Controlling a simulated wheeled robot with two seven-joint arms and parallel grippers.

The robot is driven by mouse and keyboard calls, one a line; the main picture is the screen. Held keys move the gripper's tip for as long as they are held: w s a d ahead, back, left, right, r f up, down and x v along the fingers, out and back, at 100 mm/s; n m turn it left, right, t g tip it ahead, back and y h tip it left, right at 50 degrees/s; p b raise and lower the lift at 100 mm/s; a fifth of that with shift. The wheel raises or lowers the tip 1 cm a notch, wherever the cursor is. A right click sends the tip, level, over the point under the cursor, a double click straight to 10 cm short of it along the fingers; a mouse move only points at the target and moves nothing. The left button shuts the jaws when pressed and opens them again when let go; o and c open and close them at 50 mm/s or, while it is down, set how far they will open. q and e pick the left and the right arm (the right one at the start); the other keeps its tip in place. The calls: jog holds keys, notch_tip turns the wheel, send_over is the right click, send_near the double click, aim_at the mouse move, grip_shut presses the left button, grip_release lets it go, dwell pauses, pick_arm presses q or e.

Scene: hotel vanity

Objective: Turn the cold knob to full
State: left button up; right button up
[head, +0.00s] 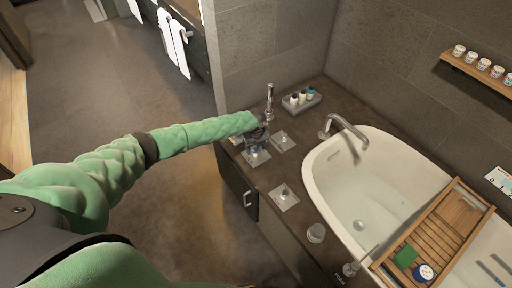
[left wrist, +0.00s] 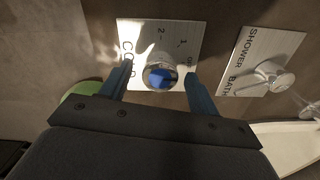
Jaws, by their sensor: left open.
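The cold knob (left wrist: 160,76) is a round metal knob with a blue cap in the left wrist view. It stands on a bright plate (left wrist: 183,38) marked COLD, with numbers printed on it. My left gripper (left wrist: 158,70) is open, with one finger on each side of the knob. I cannot tell whether the fingers touch it. In the head view my left gripper (head: 259,137) is low over a metal plate (head: 257,158) at the near left of the tub deck and hides the knob there. My right gripper is not in view.
A SHOWER/BATH plate (left wrist: 237,78) with a metal lever knob (left wrist: 270,76) is close on the right. The head view shows a tall thin fixture (head: 269,98), a tray of small bottles (head: 301,103), the tub spout (head: 350,128) and another plate (head: 284,197).

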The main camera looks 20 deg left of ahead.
pick_arm(q)
jog(key=c, duration=1)
